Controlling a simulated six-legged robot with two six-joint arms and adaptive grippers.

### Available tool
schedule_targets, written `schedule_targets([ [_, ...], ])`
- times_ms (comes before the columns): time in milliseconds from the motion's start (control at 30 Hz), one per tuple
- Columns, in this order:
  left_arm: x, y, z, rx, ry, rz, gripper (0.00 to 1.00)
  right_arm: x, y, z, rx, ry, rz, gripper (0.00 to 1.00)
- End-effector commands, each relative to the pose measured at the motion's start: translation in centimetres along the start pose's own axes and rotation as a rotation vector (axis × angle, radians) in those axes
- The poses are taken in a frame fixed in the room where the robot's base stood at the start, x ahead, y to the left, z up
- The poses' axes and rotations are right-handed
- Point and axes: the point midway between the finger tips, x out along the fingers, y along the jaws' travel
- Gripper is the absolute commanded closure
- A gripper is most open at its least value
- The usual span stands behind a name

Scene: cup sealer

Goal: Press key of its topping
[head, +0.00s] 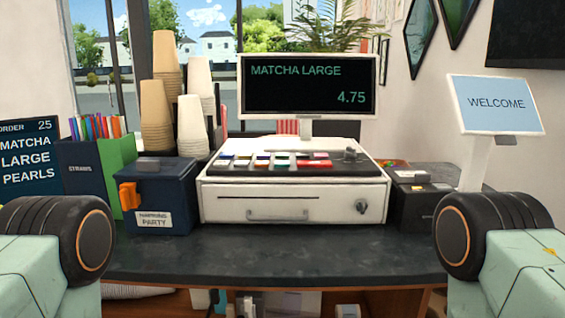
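The cash register (290,200) stands on the dark counter, with a slanted panel of small coloured keys (270,160) on its top. The keys are white, blue, purple, green and red; their labels are too small to read. The register's screen (310,86) reads "MATCHA LARGE" and "4.75". The order sign (30,158) at the left reads "ORDER 25, MATCHA, LARGE, PEARLS", its edge cut off. My arms show only as pale green links with black joints at the lower left and right corners. Neither gripper is in view, and nothing of mine touches the keys.
Paper cup stacks (196,125) and a dark blue box (158,195) with an orange part stand left of the register. A card terminal or black box (415,200) and a "WELCOME" screen (495,104) stand right. The counter front (270,255) is clear.

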Motion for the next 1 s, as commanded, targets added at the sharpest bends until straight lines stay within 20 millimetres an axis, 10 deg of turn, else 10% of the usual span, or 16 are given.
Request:
schedule_targets([
  [433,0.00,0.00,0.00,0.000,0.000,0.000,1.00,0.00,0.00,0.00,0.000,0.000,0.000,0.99],
  [1000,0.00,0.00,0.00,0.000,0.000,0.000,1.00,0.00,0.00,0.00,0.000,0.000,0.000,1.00],
])
